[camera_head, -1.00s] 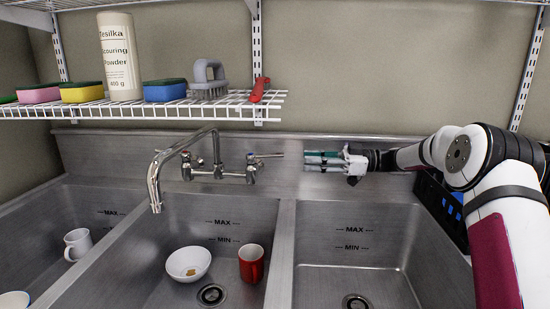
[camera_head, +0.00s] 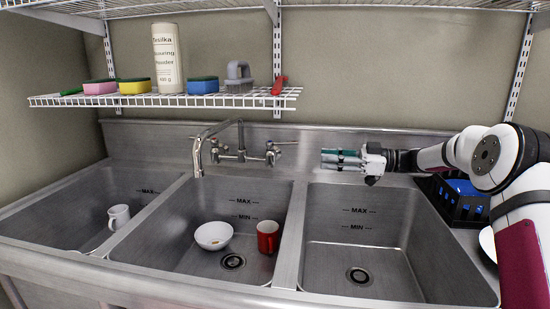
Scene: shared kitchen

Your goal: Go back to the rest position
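My gripper (camera_head: 333,160) is at the end of my arm, which comes in from the right. It points left, above the back edge of the right sink basin (camera_head: 322,270). Its fingers look parallel with teal pads, and I see nothing held between them. The view is too small to tell how far apart the fingers are.
A red mug (camera_head: 267,238) and a white bowl (camera_head: 213,236) are in the middle basin. A white mug (camera_head: 118,217) is in the left basin. The faucet (camera_head: 222,150) stands left of my gripper. A wire shelf (camera_head: 190,101) holds sponges, powder and a brush. A dark crate (camera_head: 462,206) is at right.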

